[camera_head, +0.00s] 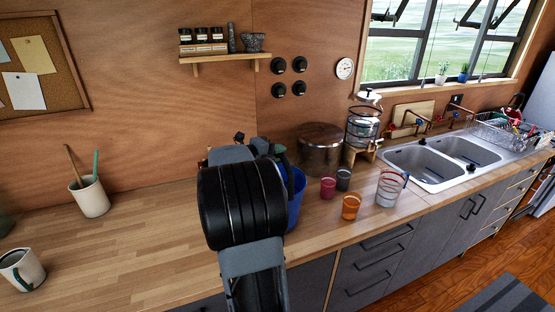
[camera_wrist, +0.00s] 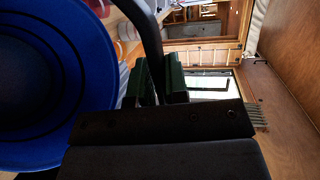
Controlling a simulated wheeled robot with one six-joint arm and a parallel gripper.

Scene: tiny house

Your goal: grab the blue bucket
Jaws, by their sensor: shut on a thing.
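The blue bucket (camera_head: 297,195) stands on the wooden counter, mostly hidden behind my arm in the head view. In the wrist view its round blue rim and inside (camera_wrist: 85,60) fill the left side, close to the fingers. My gripper (camera_wrist: 155,80) shows there with two green-padded fingers. They are shut on a dark curved bar, which looks like the bucket's handle and rises up out of the picture. In the head view my arm hides most of the gripper. I cannot tell whether the bucket touches the counter.
Right of the bucket are a pink cup (camera_head: 328,188), an orange cup (camera_head: 351,207), a dark cup (camera_head: 344,179) and a clear jug (camera_head: 388,189). A large pot (camera_head: 320,150) stands behind. A utensil mug (camera_head: 90,198) stands left; the counter between is clear.

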